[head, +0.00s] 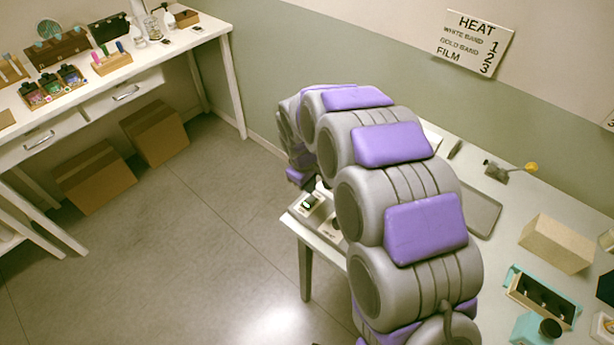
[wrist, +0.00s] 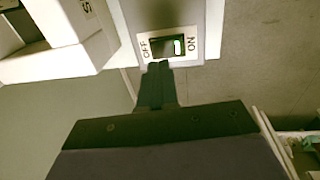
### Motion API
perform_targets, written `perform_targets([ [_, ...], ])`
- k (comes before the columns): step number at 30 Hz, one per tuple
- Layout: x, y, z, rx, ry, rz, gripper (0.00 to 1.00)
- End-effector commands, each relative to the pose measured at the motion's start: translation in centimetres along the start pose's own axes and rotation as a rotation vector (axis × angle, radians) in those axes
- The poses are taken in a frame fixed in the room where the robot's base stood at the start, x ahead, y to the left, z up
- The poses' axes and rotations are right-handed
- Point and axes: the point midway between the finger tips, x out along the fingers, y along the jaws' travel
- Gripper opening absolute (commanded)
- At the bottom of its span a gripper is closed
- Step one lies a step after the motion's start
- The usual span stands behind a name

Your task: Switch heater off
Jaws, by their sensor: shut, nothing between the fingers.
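The heater switch (wrist: 167,46) is a dark rocker in a white plate lettered OFF on the left and ON on the right. In the head view a small switch (head: 310,201) shows on a pale unit at the table's left end. My purple-and-grey arm hides much of that unit and the gripper there.
The right table (head: 480,255) holds a cardboard box (head: 557,243), a grey tray (head: 482,213) and a teal rack (head: 542,296). A HEAT sign (head: 474,42) hangs on the wall. The left bench (head: 190,43) holds bottles and racks. The floor between is clear.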

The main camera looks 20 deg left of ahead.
Motion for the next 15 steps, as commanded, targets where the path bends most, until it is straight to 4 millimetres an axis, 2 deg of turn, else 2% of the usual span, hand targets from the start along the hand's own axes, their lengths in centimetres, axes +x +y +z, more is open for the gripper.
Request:
perform_targets([
  [1, 1.3, -0.1, 0.1, 0.0, -0.003, -0.002, 0.0],
  [6, 3.8, 0.0, 0.1, 0.002, -0.001, -0.001, 0.0],
  [10, 4.5, 0.0, 0.0, 0.002, 0.001, 0.0, 0.0],
  [15, 4.6, 0.0, 0.0, 0.002, 0.001, 0.0, 0.0],
])
